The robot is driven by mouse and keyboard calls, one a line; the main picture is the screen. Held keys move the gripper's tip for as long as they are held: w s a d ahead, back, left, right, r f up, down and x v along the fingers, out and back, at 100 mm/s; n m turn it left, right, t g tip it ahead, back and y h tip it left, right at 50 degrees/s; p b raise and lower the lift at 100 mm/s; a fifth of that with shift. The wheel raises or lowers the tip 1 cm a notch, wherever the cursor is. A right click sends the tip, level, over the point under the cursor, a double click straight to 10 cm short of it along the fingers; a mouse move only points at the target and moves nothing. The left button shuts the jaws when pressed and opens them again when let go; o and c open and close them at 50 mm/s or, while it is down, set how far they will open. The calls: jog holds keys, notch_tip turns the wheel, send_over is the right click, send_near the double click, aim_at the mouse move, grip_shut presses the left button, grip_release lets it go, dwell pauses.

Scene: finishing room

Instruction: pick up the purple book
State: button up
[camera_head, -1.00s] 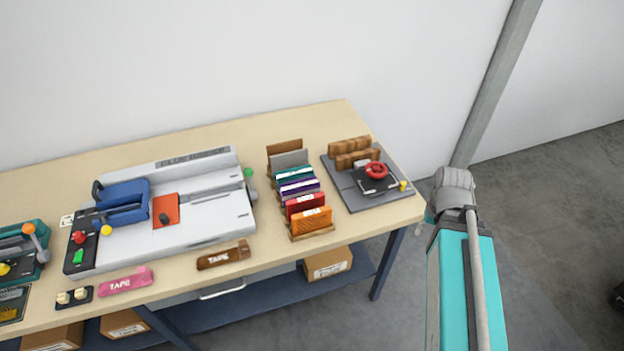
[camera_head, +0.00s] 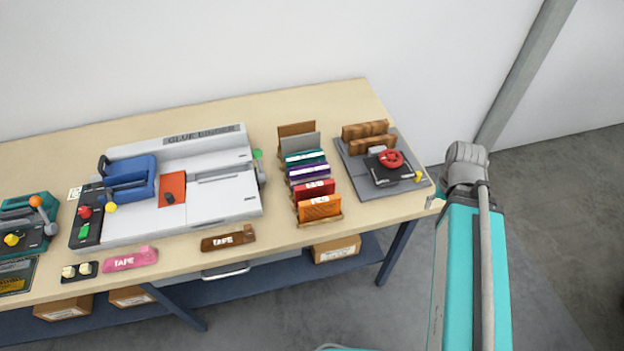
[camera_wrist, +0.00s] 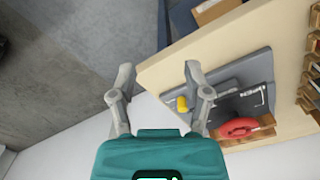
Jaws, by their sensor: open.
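The purple book (camera_head: 309,173) stands in a wooden rack on the table, in a row of several books. In the head view it sits between a teal book (camera_head: 305,158) behind and a red book (camera_head: 314,190) in front. Only its upper edge and a pale label show. My gripper (camera_wrist: 158,76) is open and empty in the wrist view, with its fingers over the table's corner and the floor beside it. In the head view the gripper is mostly hidden behind my arm, right of the table. The purple book cannot be made out in the wrist view.
A grey press with a red wheel (camera_head: 391,159) stands right of the rack, between it and my arm; the wheel also shows in the wrist view (camera_wrist: 237,128). An orange book (camera_head: 320,208) is at the rack's front. A glue binder (camera_head: 220,195) fills the left.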

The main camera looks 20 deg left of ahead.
notch_tip(320, 180, up, 8)
jog(key=n+p, duration=0.8)
jog(key=n, duration=1.6)
send_over(310, 170)
jog(key=shift+w+r, duration=0.2)
jog(key=shift+w, duration=0.1)
jog(key=shift+f, duration=0.1)
notch_tip(310, 170, down, 8)
jog(key=b, duration=0.8)
jog(key=shift+f, duration=0.25)
jog(key=shift+s+f+b, duration=0.2)
jog(key=shift+f+b, duration=2.4)
jog(key=shift+b, duration=0.15)
